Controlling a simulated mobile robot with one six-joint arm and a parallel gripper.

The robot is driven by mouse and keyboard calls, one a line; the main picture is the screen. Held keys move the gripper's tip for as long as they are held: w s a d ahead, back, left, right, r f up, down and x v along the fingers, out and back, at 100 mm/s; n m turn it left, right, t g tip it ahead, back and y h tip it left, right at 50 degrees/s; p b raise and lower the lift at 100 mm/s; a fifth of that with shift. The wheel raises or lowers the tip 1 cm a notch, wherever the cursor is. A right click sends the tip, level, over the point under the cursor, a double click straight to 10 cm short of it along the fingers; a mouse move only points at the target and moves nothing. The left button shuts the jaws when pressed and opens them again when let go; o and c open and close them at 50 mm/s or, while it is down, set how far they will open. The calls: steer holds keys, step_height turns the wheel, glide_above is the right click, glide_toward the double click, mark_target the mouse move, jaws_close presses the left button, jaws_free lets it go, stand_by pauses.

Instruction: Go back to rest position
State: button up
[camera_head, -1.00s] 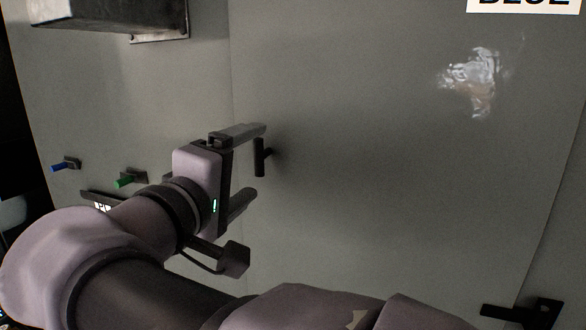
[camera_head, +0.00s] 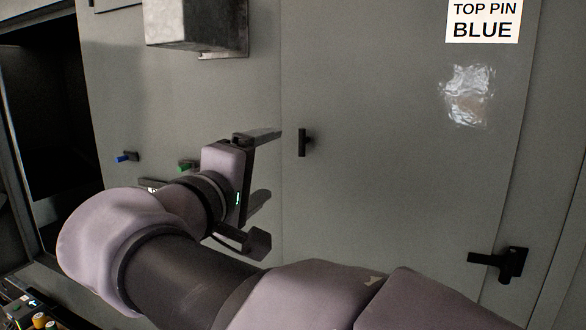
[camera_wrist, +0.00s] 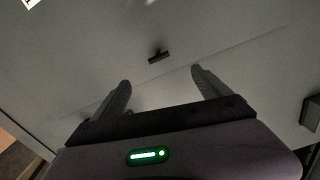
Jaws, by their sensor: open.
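My gripper (camera_head: 268,168) is open and empty in front of the grey enclosure's panel. Its two fingers point toward the black T-shaped door handle (camera_head: 303,143). In the head view the handle stands a little right of the upper fingertip, with a gap between them. In the wrist view the open fingers (camera_wrist: 162,88) spread apart. The handle (camera_wrist: 160,56) lies beyond them, near the middle, and nothing is between the fingers. The grey door (camera_head: 390,180) looks closed.
A blue pin (camera_head: 127,157) and a green pin (camera_head: 187,166) stick out of the panel at left. A metal box (camera_head: 195,25) juts out above. A black latch (camera_head: 500,262) is at lower right. A "TOP PIN BLUE" label (camera_head: 484,20) is at upper right. A dark opening lies at far left.

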steer(key=s+d+f+m+g+b, duration=0.1)
steer(key=s+d+f+m+g, duration=0.15)
steer(key=d+f, duration=0.4)
steer(key=s+d+f+m+g+y+b, duration=0.1)
steer(key=s+d+f+m+g, duration=0.2)
steer(key=d+f, duration=0.4)
steer(key=s+d+f+m+g+b, duration=0.1)
steer(key=s+d+f+g, duration=0.3)
steer(key=f, duration=0.4)
steer(key=s+a+f+m+g+y+b, duration=0.1)
steer(key=s+f+m+y+b, duration=0.1)
steer(key=s+f+m+y, duration=0.5)
steer(key=s+f+m, duration=0.2)
steer(key=s+f, duration=0.4)
steer(key=shift+s+a+m, duration=0.3)
steer(key=shift+s+m, duration=0.05)
steer(key=shift+f, duration=0.1)
